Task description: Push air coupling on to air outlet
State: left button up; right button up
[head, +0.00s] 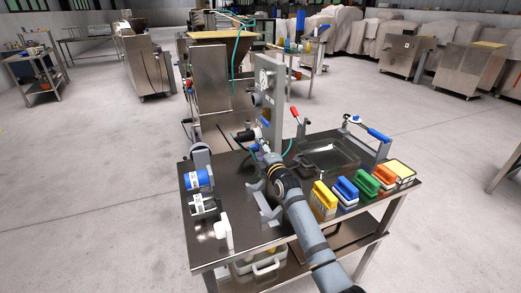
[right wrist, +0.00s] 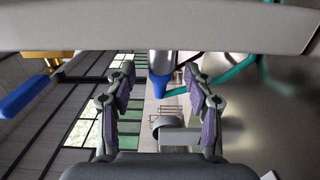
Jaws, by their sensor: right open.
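My right gripper (head: 258,147) reaches over the metal table toward the grey panel (head: 268,95) with a gauge. In the right wrist view my right gripper (right wrist: 158,80) is open, its two fingers wide apart. A blue fitting (right wrist: 160,88), which looks like the air coupling, shows between the fingertips, touching neither. A teal hose (right wrist: 236,70) runs from near it to the right, partly behind a finger. A grey metal cylinder (right wrist: 161,62), possibly the air outlet, meets the blue fitting. I cannot tell whether they are joined. My left gripper is not in view.
A blue-ended device (head: 196,180) is at the left edge. A red-handled lever (head: 295,116) rises near the panel.

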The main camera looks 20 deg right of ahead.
jog(key=shift+o, duration=0.5)
jog(key=shift+s, duration=0.15)
jog(key=shift+s+p, duration=1.45)
jog(key=shift+s, duration=0.65)
jog(key=shift+s, duration=0.2)
jog(key=s, duration=1.1)
jog(key=shift+s+d, duration=0.2)
jog(key=shift+s, duration=0.15)
